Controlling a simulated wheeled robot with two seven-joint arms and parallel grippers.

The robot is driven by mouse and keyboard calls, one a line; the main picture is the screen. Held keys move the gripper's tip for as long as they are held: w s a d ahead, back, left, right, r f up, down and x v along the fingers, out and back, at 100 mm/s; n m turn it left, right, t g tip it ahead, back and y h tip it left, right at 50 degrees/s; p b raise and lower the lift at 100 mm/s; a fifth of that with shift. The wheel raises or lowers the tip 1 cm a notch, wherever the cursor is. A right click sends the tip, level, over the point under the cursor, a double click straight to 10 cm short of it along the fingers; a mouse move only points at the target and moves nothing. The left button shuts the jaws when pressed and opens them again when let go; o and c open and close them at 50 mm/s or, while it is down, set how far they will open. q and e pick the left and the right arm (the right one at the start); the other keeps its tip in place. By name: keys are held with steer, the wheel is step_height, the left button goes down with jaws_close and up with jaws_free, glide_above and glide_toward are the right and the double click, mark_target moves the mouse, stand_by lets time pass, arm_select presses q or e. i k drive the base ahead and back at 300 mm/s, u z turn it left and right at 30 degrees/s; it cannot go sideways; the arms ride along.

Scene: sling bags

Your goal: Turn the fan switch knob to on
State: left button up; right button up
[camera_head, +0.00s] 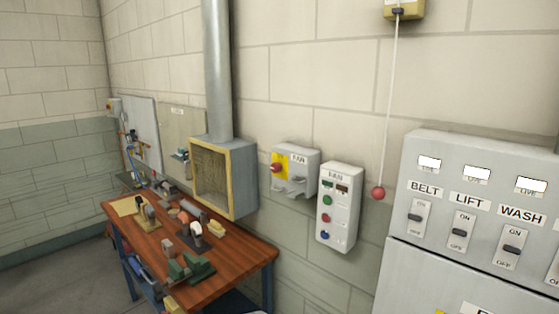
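A grey switch box (298,160) labelled FAN is mounted on the wall near the middle of the view. A red knob (277,168) sits on a yellow plate at the box's left side. The knob's exact pointing direction is too small to tell. Neither of my grippers is in view, and nothing touches the knob.
A white control box (354,207) with coloured buttons hangs just right of the switch. A red ball (378,193) hangs on a cord. A large grey panel (404,268) fills the right. A wooden workbench (236,262) with tools stands below a yellow-edged hood (252,180).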

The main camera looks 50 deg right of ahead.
mark_target(276, 167)
steer(key=z, duration=0.95)
steer(key=i, duration=1.05)
steer(key=z, duration=1.5)
steer(key=i, duration=0.15)
steer(key=u, duration=0.1)
